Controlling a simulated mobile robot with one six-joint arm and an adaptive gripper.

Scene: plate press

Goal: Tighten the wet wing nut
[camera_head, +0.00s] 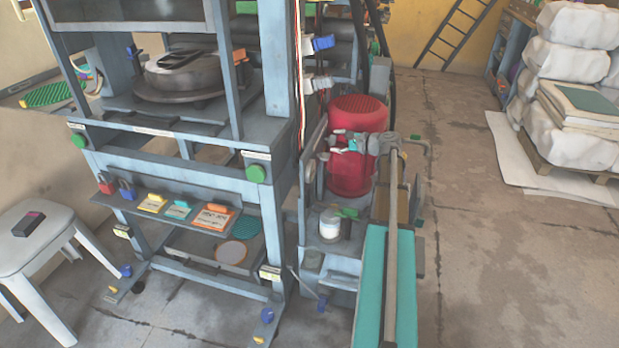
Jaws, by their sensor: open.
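I cannot pick out a wet wing nut for certain. Small coloured fittings show on the grey press frame (218,262). A green round knob (255,173) sits at its right front, and another green knob (78,141) at its left front. Blue fittings sit low at the feet, one on the left (127,271) and one on the right (267,315). A blue fitting (322,43) and a white fitting (320,84) stick out from the right upright. Any wetness is too small to tell. My gripper is not in view.
A red tank (352,170) and piping stand right of the press, behind a long teal bench (374,280). Padlocks and coloured tags (213,217) lie on the press shelf. A white stool (62,222) stands left. Wrapped bales (572,70) stand right. The right floor is clear.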

